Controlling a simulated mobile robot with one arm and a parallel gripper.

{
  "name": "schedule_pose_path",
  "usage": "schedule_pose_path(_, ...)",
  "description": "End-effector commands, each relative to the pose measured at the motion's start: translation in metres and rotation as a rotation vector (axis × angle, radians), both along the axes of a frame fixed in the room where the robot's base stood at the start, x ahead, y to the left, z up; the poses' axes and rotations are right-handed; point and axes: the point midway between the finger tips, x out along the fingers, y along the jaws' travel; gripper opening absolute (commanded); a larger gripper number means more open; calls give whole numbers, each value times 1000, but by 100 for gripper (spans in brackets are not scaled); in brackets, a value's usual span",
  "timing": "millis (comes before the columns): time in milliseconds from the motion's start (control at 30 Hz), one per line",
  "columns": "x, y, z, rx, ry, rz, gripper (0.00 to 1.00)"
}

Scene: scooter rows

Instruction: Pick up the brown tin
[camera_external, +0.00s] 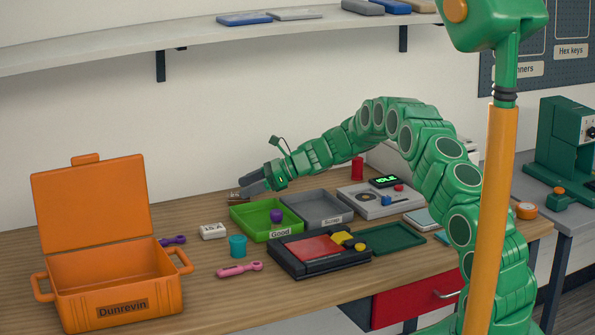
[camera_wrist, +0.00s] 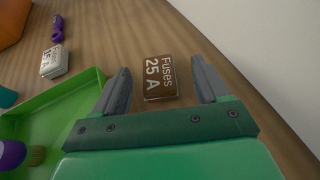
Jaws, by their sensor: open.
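The brown tin (camera_wrist: 160,77) lies on the wooden table and bears the white words "Fuses 25 A". In the wrist view it sits between and just ahead of my gripper's two grey fingers (camera_wrist: 160,88), apart from both. In the external view the brown tin (camera_external: 236,197) is partly hidden behind my gripper (camera_external: 254,183), close to the wall behind the green tray. My gripper is open and empty.
The green tray (camera_external: 243,222) labelled "Good" holds a purple object (camera_external: 277,215); the grey tray (camera_external: 325,211) is beside it. A white box (camera_external: 212,231), a teal cup (camera_external: 238,246) and an open orange case (camera_external: 108,283) stand to the left. The wall (camera_wrist: 285,60) is close at the right in the wrist view.

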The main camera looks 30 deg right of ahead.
Motion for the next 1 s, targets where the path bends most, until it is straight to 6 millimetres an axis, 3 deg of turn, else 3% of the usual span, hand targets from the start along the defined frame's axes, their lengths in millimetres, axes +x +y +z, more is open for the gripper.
schedule_pose_path(400, 10, 40, -21, -1, 0, 2, 74)
schedule_pose_path(667, 11, 43, -22, 0, -1, 1, 74)
schedule_pose_path(1000, 11, 42, -22, -1, -1, 2, 22)
